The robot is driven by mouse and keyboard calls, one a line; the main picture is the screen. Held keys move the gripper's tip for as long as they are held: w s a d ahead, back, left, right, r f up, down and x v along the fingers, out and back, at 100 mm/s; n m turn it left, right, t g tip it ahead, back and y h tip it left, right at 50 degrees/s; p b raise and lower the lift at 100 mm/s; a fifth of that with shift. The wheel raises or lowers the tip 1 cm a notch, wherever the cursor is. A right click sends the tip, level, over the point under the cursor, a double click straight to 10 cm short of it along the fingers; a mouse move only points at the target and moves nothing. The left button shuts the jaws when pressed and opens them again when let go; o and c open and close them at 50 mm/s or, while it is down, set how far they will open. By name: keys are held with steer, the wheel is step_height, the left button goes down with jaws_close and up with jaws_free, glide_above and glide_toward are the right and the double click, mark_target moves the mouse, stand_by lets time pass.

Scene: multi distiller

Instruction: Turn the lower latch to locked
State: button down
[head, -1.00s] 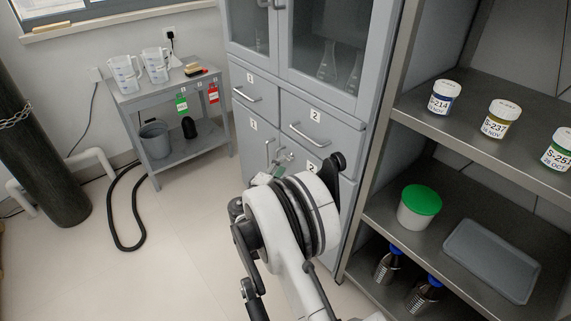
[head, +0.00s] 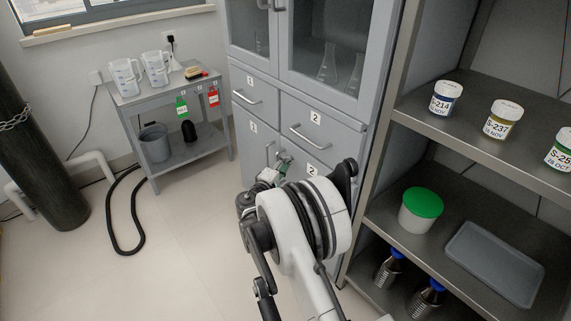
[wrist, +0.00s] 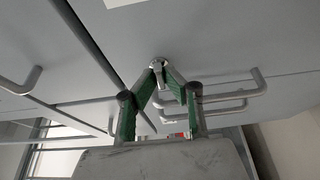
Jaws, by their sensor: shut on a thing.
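The lower latch (wrist: 157,63) is a small metal knob piece on the grey cabinet front, beside the seam between two doors. It shows at the upper middle of the wrist view. My gripper (wrist: 160,84) has green-padded fingers that converge on the latch and are shut on it. In the head view my gripper (head: 283,166) is at the lower cabinet doors, mostly behind my white arm. The latch itself cannot be made out there, and its exact angle is hard to tell.
Door handles (wrist: 22,82) stick out on both sides of my gripper in the wrist view. An open shelf unit (head: 385,205) with jars and a green-lidded tub (head: 420,212) stands right of the cabinet. A small side table (head: 150,92) stands left, with free floor between.

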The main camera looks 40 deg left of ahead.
steer(key=shift+n, duration=0.3)
steer(key=shift+a+r+n+g+h, duration=0.1)
steer(key=shift+n+g+h, duration=0.8)
steer(key=shift+n, duration=1.25)
steer(key=shift+a+r+n+g+h, duration=0.15)
steer(key=shift+n+g+h, duration=0.4)
steer(key=shift+n+h, duration=1.05)
steer(key=shift+a+r+n+g+h, duration=0.1)
steer(key=shift+n+g+h, duration=0.55)
steer(key=shift+n, duration=2)
steer(key=shift+w+g, duration=0.1)
steer(key=shift+g, duration=0.2)
steer(key=c, duration=1.8)
jaws_free()
steer(key=shift+c, duration=0.2)
